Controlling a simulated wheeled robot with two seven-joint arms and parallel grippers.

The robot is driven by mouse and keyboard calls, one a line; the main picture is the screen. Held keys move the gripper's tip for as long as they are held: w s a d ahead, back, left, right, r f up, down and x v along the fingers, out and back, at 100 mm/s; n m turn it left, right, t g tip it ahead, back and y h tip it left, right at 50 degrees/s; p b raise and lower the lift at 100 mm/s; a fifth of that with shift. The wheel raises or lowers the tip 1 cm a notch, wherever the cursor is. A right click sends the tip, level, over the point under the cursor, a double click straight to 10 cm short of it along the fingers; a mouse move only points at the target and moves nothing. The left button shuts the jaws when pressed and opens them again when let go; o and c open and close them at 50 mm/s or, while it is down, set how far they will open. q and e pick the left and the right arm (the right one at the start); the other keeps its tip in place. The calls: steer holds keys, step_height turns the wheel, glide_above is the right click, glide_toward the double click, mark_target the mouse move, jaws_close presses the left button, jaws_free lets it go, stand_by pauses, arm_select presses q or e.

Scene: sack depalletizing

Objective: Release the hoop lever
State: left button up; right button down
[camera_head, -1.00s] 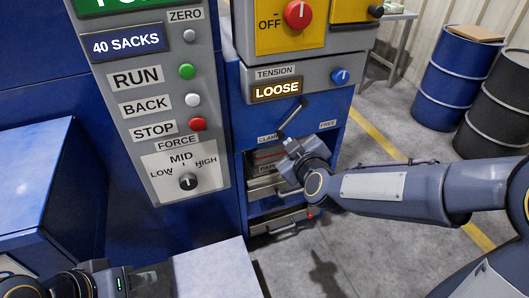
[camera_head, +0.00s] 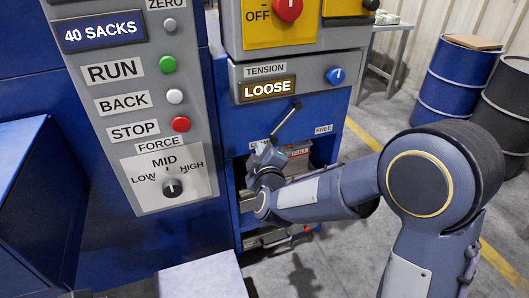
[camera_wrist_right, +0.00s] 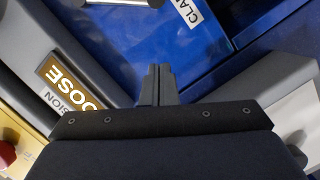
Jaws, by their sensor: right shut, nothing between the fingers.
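The hoop lever (camera_head: 285,119) is a dark bar on the blue panel below the TENSION sign. It slants down and left from its pivot, toward the partly hidden CLAMP label (camera_head: 257,145); the FREE label (camera_head: 323,130) is to the right. My right gripper (camera_head: 264,158) is just below the lever's lower end, apparently apart from it. In the right wrist view its fingers (camera_wrist_right: 157,80) are shut and empty, and a shiny metal piece (camera_wrist_right: 138,3) shows at the top edge.
The tension display (camera_head: 267,89) reads LOOSE, with a blue knob (camera_head: 335,76) beside it. A grey control panel (camera_head: 145,110) stands left. An open bay with a drawer (camera_head: 275,237) is below the lever. Drums (camera_head: 450,82) stand at the back right.

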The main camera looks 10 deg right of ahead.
steer(key=w+d+f+b, duration=0.3)
steer(key=w+b, duration=0.1)
steer(key=w, duration=0.4)
steer(key=shift+w+d+f, duration=0.15)
steer(key=shift+w+d, duration=0.05)
steer(key=shift+f, duration=0.15)
